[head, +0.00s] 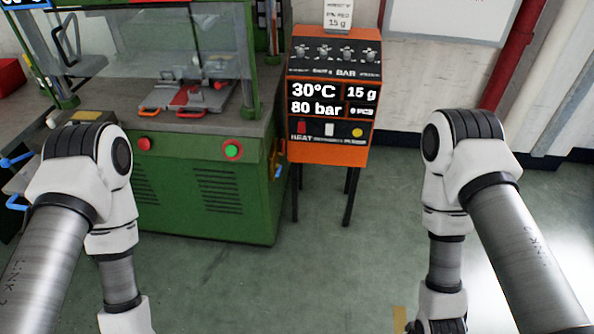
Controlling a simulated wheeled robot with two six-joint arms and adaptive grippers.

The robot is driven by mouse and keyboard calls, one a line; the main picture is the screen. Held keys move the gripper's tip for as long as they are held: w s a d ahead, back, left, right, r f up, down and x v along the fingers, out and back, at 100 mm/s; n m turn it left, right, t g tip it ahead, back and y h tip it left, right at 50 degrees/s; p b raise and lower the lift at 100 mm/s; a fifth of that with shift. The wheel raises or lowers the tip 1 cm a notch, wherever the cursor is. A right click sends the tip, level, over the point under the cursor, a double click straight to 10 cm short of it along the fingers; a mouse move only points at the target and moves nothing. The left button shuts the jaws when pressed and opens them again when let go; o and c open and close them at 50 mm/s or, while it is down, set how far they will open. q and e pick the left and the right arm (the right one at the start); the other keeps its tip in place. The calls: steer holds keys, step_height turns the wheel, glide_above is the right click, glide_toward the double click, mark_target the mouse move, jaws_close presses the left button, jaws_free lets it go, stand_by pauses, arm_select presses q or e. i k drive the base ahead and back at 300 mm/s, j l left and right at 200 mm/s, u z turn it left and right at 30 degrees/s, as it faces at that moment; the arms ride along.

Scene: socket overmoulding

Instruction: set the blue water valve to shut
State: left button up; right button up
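Blue handles show at the far left edge of the head view, beside the green machine: an upper blue handle (16,160) and a lower blue handle (16,203). They may belong to the blue water valve. They are small and partly cut off by the frame, so I cannot tell how either is set. My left arm stands to the right of them and hides part of that side of the machine. Both my arms run down out of the bottom of the view, and neither gripper shows.
The floor (340,270) between my arms is clear.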

mark_target(278, 167)
steer(key=i+l+u, duration=0.25)
steer(key=i+l, duration=0.55)
steer(key=i, duration=0.1)
